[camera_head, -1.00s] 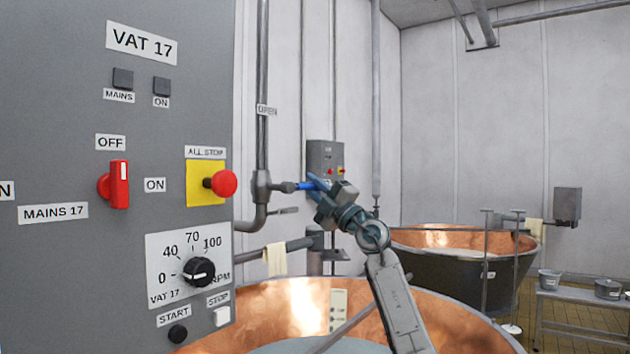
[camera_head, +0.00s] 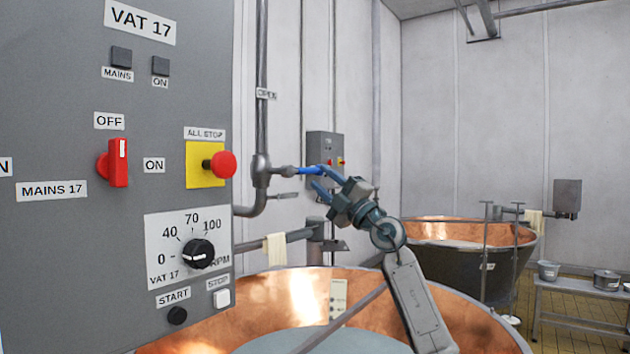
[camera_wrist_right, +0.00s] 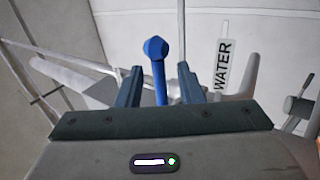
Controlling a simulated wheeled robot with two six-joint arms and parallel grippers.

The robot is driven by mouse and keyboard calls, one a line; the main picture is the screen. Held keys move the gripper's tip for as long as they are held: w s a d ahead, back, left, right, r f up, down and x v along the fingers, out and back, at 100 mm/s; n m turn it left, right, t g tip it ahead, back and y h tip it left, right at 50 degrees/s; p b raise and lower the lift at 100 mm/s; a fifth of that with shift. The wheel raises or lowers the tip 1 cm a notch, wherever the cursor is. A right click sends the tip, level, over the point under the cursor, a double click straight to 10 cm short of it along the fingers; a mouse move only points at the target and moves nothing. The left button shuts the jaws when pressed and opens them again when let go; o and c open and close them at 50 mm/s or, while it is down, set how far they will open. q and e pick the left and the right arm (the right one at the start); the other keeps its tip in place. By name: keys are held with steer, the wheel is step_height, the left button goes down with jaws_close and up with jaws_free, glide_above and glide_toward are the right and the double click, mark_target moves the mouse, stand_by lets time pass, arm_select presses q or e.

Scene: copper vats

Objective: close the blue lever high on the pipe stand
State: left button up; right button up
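The blue lever (camera_head: 310,170) sticks out to the right, about level, from the valve on the upright grey pipe (camera_head: 261,80) beside the control panel. My right gripper (camera_head: 319,178) is at the lever's outer end, its fingers spread apart. In the right wrist view, the blue lever (camera_wrist_right: 159,75) stands between the two open fingers of my right gripper (camera_wrist_right: 160,82), with a gap on each side. I cannot tell from the head view whether a finger touches it. My left gripper is not in view.
The grey VAT 17 panel (camera_head: 60,250) with its red all-stop button (camera_head: 220,164) fills the left. A copper vat (camera_head: 440,308) lies below my right arm. A second vat (camera_head: 440,260) stands behind right. A WATER label (camera_wrist_right: 222,66) shows in the right wrist view.

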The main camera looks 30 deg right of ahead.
steer(key=b+v, duration=0.2)
steer(key=v, duration=0.5)
steer(key=shift+w+d, duration=0.1)
